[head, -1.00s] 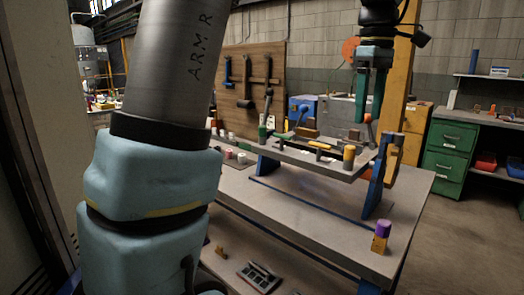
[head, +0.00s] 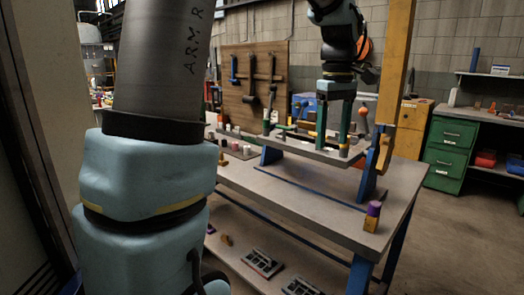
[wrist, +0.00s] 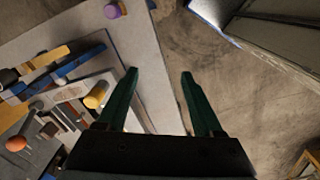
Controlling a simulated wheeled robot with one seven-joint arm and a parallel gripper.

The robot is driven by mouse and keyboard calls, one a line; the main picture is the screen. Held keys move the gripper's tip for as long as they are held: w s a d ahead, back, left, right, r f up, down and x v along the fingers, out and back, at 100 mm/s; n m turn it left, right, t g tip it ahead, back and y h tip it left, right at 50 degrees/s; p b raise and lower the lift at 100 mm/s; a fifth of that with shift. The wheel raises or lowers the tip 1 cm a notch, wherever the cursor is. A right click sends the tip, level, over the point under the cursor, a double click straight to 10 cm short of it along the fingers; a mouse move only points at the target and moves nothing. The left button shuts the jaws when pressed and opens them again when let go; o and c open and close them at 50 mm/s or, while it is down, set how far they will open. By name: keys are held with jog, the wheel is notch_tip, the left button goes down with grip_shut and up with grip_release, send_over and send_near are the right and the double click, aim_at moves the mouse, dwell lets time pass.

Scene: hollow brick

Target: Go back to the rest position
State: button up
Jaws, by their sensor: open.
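My gripper (head: 332,146) hangs with its green fingers pointing down at the raised shelf (head: 318,153) of the workbench in the head view. In the wrist view the gripper (wrist: 159,72) is open, with nothing between its fingers. The bench top's edge and the bare floor show below the gap. A yellow cylinder (wrist: 97,95) lies left of the left finger in that view, apart from it. In the head view a finger largely hides it.
A block with a purple top (head: 372,216) stands at the near right corner of the workbench (head: 325,210). It also shows in the wrist view (wrist: 115,9). A yellow post (head: 393,70) rises beside the shelf. Green drawers (head: 449,157) stand at right, across open floor.

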jog(key=s+a+f+m, duration=0.3)
jog(key=a+f, duration=0.5)
jog(key=a, duration=0.3)
jog(key=s+a+f+m+t, duration=0.1)
jog(key=s+a+f+m, duration=0.2)
jog(key=a+f, duration=0.6)
jog(key=s+a, duration=0.1)
jog(key=a, duration=0.1)
jog(key=shift+a, duration=0.4)
